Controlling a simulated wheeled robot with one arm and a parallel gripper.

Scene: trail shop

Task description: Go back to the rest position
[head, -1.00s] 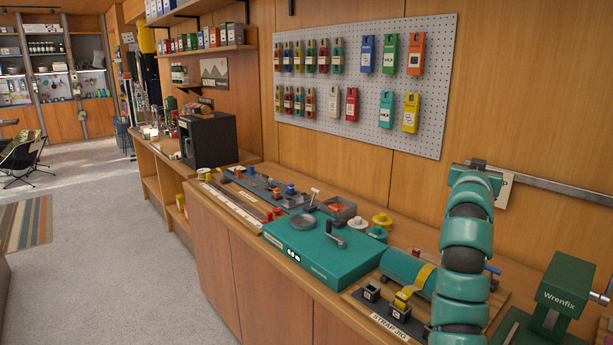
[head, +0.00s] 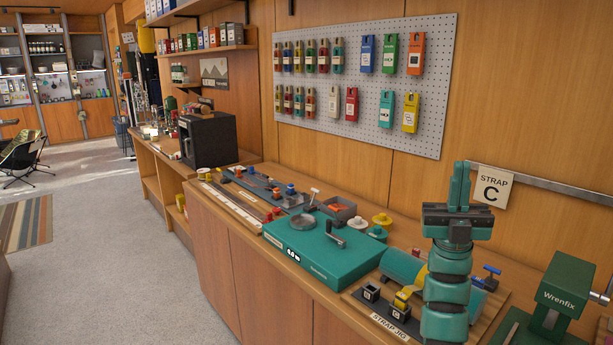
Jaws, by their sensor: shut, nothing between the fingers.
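My gripper (head: 459,186) is at the right of the head view, at the top of my green arm, with its fingers pointing up. The fingers are together and nothing is between them. It stands in front of the wooden wall, left of a card reading STRAP C (head: 490,187) that hangs by a metal rail. My arm hides part of the strap jig (head: 390,323) and its green roller (head: 403,264). The gripper touches nothing that I can see.
The workbench holds a teal measuring machine (head: 318,252), a black box-shaped machine (head: 208,139) and a green Wrenfix vise (head: 556,300) right of my arm. A pegboard (head: 365,85) with bottles and coloured tags hangs behind. The carpeted floor (head: 110,240) at left is open.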

